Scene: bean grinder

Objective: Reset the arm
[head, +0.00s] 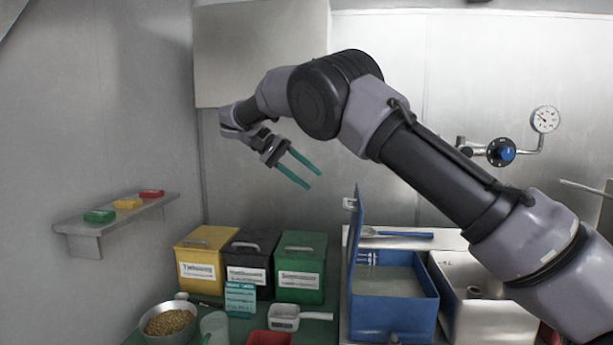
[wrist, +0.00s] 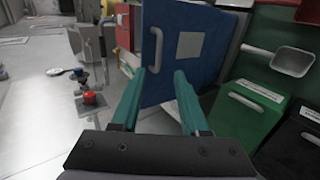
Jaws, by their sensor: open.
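My arm reaches from the lower right across the head view, bent at the elbow. My gripper (head: 313,179) has two teal fingers. It hangs in the air above the green lidded box (head: 301,266), well clear of the counter. The fingers stand apart with nothing between them, and they also show in the wrist view (wrist: 157,75). Behind them in the wrist view is the raised lid of a blue box (wrist: 185,45) with a handle.
Yellow (head: 202,258) and black (head: 249,261) boxes stand left of the green one. The blue box (head: 393,316) has its lid upright. A bowl of beans (head: 168,322) and a white scoop (head: 287,316) lie in front. A wall shelf (head: 115,219) is at left. A gauge (head: 545,119) is at right.

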